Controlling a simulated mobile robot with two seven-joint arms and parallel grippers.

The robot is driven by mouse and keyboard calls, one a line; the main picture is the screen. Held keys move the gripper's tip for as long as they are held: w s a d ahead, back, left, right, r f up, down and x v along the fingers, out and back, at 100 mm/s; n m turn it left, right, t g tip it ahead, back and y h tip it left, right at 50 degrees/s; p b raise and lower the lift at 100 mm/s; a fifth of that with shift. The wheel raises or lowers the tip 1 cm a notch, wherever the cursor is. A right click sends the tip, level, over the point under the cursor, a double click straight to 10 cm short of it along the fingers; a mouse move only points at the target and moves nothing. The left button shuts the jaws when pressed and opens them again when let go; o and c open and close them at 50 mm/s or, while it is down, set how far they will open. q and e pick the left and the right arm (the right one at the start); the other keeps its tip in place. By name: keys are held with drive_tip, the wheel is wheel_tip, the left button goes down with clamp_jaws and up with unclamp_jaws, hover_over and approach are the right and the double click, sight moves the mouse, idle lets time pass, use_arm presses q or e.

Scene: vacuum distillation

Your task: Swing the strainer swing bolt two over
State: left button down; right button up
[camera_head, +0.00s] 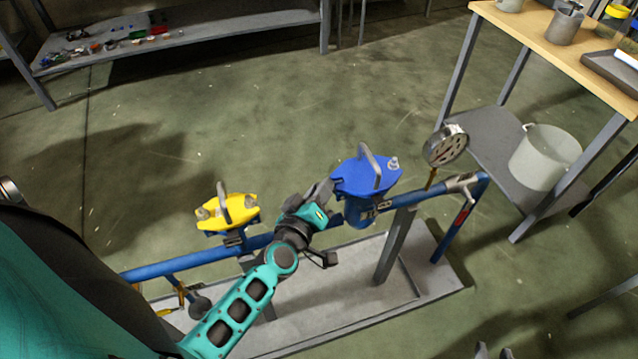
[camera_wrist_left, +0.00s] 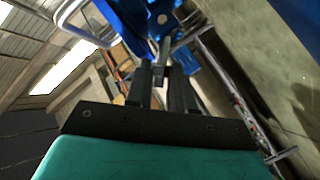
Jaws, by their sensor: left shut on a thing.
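The blue strainer (camera_head: 362,207) stands on the blue pipe, its lid (camera_head: 352,181) on top with a grey bail handle (camera_head: 370,164). One swing bolt with a pale nut (camera_head: 393,163) stands upright at the lid's right ear. My left gripper (camera_head: 325,190) is at the lid's left side, shut on a grey swing bolt; in the left wrist view the bolt (camera_wrist_left: 163,50) shows between the fingers, below blue metal. In the head view the gripper hides that bolt. Two grey fingertips of my right gripper (camera_head: 493,352) show apart at the bottom edge, with nothing seen between them.
A yellow-lidded strainer (camera_head: 240,211) stands left on the same pipe (camera_head: 150,271). A pressure gauge (camera_head: 446,146) rises right of the blue strainer. A wooden-topped bench (camera_head: 560,40) with a white bucket (camera_head: 545,157) is at right. The floor behind the pipe is clear.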

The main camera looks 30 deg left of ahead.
use_arm(q)
drive_tip(key=c, duration=1.2)
unclamp_jaws()
